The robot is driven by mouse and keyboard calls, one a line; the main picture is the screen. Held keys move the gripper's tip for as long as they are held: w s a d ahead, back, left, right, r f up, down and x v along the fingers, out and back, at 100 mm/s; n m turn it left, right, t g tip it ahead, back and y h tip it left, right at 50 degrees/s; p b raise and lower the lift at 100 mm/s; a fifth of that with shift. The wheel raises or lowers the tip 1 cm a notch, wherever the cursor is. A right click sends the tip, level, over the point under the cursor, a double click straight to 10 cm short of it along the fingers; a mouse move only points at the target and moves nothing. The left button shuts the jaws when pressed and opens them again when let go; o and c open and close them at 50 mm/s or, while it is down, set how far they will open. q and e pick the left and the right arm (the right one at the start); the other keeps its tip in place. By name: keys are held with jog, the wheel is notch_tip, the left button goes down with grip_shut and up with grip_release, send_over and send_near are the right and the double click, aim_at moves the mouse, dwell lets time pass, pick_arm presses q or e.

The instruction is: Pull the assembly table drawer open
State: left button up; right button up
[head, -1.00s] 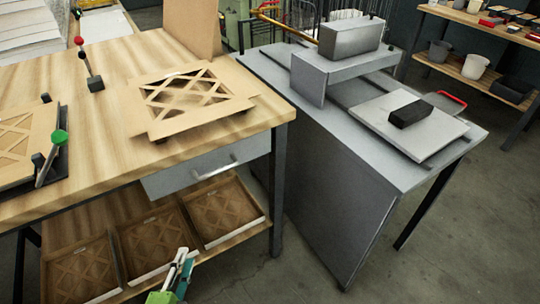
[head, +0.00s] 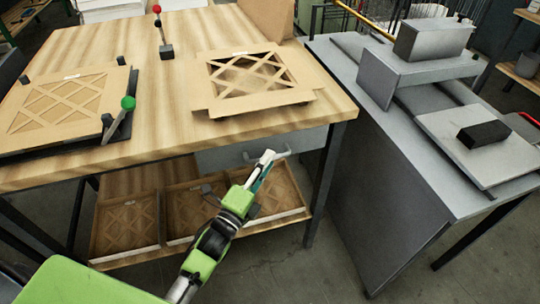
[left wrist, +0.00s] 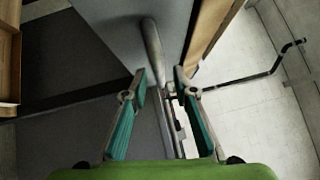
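The assembly table (head: 140,35) has a pale wooden top. The grey drawer front (head: 222,158) sits under its front edge at the right and looks closed. Its metal bar handle (head: 280,154) is partly hidden by my left gripper (head: 265,163). In the left wrist view, the drawer front (left wrist: 108,22) fills the upper middle and the handle (left wrist: 153,48) runs down toward the gap between the fingers. My left gripper (left wrist: 160,82) is open, with teal-padded fingers apart. I cannot tell whether it touches the handle. My right gripper is not in view.
Framed lattice filters (head: 72,103) lie on the table, one near a green-knobbed clamp (head: 127,103). A lower shelf holds boxed filters (head: 125,226). A grey machine table (head: 375,160) stands close at the right. Open floor (head: 325,275) lies in front.

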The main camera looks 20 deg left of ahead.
pick_arm(q)
jog(key=shift+x, duration=1.1)
grip_shut()
